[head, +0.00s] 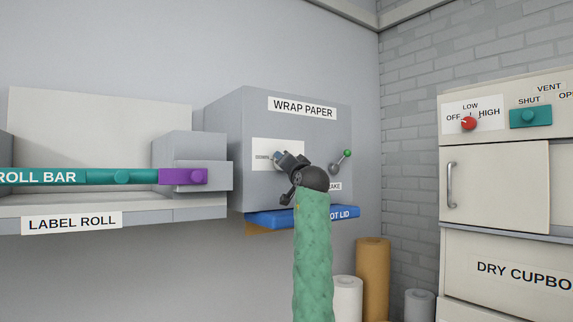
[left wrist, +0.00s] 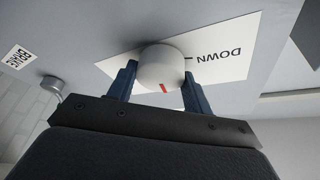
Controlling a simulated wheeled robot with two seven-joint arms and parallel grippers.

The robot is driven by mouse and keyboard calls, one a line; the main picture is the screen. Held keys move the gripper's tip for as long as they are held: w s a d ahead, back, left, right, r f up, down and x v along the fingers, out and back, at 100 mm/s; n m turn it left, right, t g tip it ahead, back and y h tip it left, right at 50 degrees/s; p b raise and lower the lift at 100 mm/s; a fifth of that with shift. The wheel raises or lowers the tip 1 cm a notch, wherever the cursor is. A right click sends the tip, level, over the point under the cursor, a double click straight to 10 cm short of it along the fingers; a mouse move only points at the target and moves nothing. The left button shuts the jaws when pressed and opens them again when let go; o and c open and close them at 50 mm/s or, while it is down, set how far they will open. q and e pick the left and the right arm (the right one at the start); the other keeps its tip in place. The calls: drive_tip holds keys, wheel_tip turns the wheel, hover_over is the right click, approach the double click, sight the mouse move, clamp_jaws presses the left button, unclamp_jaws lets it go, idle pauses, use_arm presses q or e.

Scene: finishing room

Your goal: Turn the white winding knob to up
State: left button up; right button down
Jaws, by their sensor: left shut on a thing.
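The white winding knob (left wrist: 160,68) is a round knob with a red mark on its rim, set on a white plate (left wrist: 225,62). The plate reads DOWN, upside down in the left wrist view. The red mark points to the bottom of that view, away from the word DOWN. My left gripper (left wrist: 160,82) is shut on the knob, one blue finger on each side. In the head view my left gripper (head: 279,156) is at the plate on the grey WRAP PAPER box (head: 315,140) and hides most of the knob. My right gripper is not in view.
A brake lever with a green ball (head: 347,154) is on the box, just right of my gripper. A blue lid (head: 345,214) is below. The label roll holder (head: 185,212) is at left, the dry cupboard (head: 495,185) at right. Paper rolls (head: 372,275) stand below.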

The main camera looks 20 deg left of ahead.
use_arm(q)
drive_tip(key=shift+r+m+g+h+p, duration=0.1)
drive_tip(key=shift+m+g+h+p, duration=0.5)
drive_tip(key=shift+m, duration=1.8)
drive_tip(key=shift+r+m+g+h+p, duration=0.1)
drive_tip(key=shift+m+g+h+p, duration=0.45)
drive_tip(key=shift+m, duration=1.85)
drive_tip(key=shift+m+g+h+p, duration=0.2)
drive_tip(key=shift+m+h, duration=0.75)
drive_tip(key=shift+m, duration=1.45)
drive_tip(key=o, duration=1)
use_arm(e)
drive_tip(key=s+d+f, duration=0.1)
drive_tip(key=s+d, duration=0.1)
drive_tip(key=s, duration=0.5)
use_arm(q)
drive_tip(key=b+v, duration=0.4)
drive_tip(key=v, duration=0.3)
drive_tip(key=shift+s+d+b, duration=0.15)
drive_tip(key=shift+s+b, duration=0.1)
drive_tip(key=shift+b, duration=0.05)
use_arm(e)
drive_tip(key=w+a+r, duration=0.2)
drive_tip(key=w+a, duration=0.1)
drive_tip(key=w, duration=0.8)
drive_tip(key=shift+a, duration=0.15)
